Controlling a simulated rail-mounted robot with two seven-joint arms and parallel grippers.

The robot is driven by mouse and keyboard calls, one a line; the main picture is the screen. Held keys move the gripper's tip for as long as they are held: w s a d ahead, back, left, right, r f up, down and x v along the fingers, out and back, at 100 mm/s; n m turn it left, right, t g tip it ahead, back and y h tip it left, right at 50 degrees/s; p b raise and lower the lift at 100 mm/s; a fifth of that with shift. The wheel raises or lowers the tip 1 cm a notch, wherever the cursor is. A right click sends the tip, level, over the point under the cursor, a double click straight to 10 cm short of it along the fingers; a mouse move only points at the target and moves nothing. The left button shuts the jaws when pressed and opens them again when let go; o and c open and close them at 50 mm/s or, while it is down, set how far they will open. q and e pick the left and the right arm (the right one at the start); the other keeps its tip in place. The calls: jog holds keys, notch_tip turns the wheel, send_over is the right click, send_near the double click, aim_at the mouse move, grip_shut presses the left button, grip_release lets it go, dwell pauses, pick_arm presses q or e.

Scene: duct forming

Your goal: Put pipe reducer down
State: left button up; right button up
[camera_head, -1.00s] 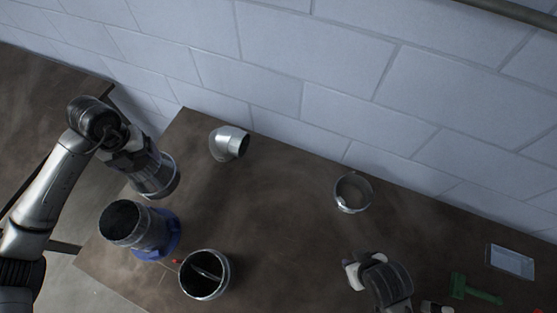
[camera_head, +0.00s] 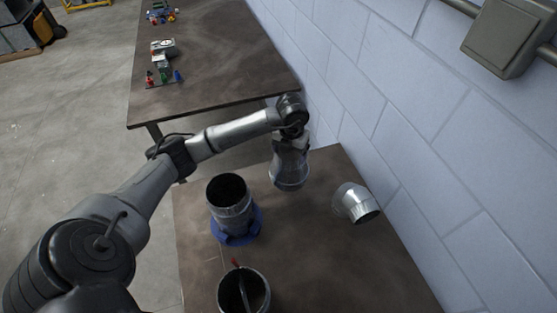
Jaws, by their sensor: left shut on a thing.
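The pipe reducer (camera_head: 289,172) is a grey metal piece that hangs upright, wide end down, from my left gripper (camera_head: 291,143). The gripper is shut on its upper part, and the fingertips are hard to make out. The reducer shows over the far end of the near brown table (camera_head: 290,238). I cannot tell whether its lower rim touches the table. It is between an upright duct in a blue base and a metal elbow. My right gripper is out of view.
The upright duct (camera_head: 231,204) in its blue base (camera_head: 238,232) stands left of the reducer. The metal elbow (camera_head: 350,198) lies right, near the wall. An open round duct (camera_head: 243,296) stands in front. Another table (camera_head: 215,75) with small coloured items is farther back.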

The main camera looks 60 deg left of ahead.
pick_arm(q)
jog(key=s+a+f+p, duration=0.1)
jog(key=s+a+f, duration=0.2)
jog(key=a+f, duration=0.6)
jog(key=shift+s+a+f, duration=0.35)
jog(key=shift+s+f, duration=0.05)
jog(key=shift+f, duration=0.25)
jog(key=o, duration=1.1)
notch_tip(320, 180, up, 12)
jog(key=shift+r, duration=0.1)
